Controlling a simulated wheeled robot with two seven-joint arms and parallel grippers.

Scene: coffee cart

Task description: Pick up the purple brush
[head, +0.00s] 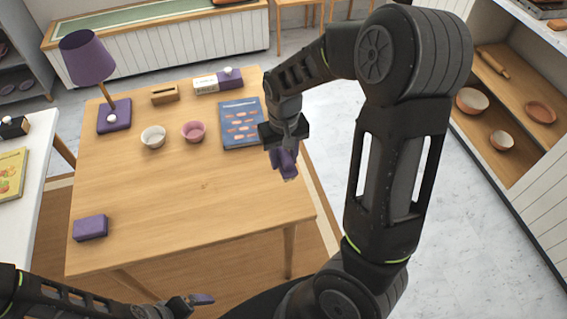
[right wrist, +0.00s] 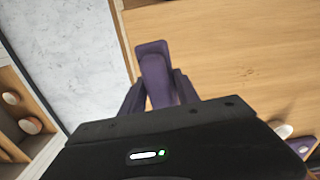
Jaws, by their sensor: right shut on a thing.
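The purple brush (right wrist: 155,76) is between the fingers of my right gripper (right wrist: 160,92) in the right wrist view, with its squared end sticking out past the fingertips. In the head view the right gripper (head: 284,152) is shut on the brush (head: 287,171) above the right edge of the wooden table (head: 190,215). The gripper partly hides the brush. My left gripper (head: 195,300) is low at the bottom left of the head view, off the table's front edge. Its fingers are too small to tell apart.
On the table are a purple lamp (head: 88,60), a white bowl (head: 153,137), a pink bowl (head: 194,131), a blue booklet (head: 241,124), a wooden holder (head: 165,95) and a purple block (head: 90,228). The table's middle and front are clear. Shelves (head: 525,120) stand at the right.

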